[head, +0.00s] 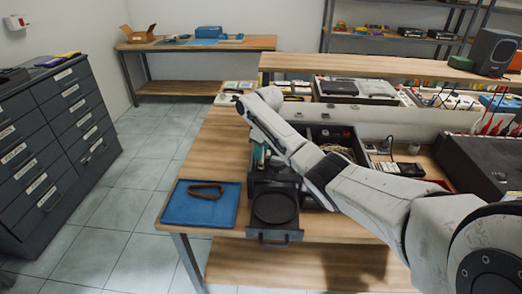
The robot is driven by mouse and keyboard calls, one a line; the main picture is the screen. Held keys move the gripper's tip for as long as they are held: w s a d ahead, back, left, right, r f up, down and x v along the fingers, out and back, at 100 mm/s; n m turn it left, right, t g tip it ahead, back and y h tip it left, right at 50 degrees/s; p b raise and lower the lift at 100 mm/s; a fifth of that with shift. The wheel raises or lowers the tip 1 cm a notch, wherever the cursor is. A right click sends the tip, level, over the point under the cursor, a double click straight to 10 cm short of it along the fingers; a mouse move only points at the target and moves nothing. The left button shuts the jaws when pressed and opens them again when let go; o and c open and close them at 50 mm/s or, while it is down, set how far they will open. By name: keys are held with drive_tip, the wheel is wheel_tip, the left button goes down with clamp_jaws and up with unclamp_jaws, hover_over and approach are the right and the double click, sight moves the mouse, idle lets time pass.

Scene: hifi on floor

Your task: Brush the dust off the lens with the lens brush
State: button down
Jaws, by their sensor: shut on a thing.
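My arm reaches from the lower right over the workbench, and its wrist bends down at the upper left of its reach. My gripper (259,148) is small and largely hidden by my arm, above the back of a black tray. It is shut on a slim teal and pale thing (262,157), which looks like the lens brush; its tip is not clear. A dark round disc (274,208), possibly the lens, lies flat in the black tray (274,236) at the bench's front. The disc is apart from my gripper, nearer the front edge. Dust is too small to tell.
A blue mat (180,208) with a brown loop (206,190) lies left of the tray. A black box (322,133) with coiled cord stands behind, partly under my arm. A black case (480,165) is at the right. Grey drawers (62,150) stand left; floor between is clear.

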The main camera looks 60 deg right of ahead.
drive_tip(key=shift+s+a+p, duration=0.35)
drive_tip(key=shift+a+p, duration=0.35)
drive_tip(key=shift+p, duration=0.5)
drive_tip(key=shift+r+p, duration=0.25)
drive_tip(key=shift+p, duration=0.1)
idle(0.4)
drive_tip(key=shift+w+d+f+b, duration=0.1)
drive_tip(key=shift+d+f+b, duration=0.1)
drive_tip(key=shift+f+b, duration=0.1)
idle(1.8)
drive_tip(key=shift+w+d+b, duration=0.3)
drive_tip(key=shift+d+b, duration=0.35)
drive_tip(key=shift+b, duration=0.25)
drive_tip(key=shift+r+p, duration=0.35)
drive_tip(key=shift+p, duration=0.2)
idle(0.8)
drive_tip(key=shift+f, duration=0.25)
idle(1.5)
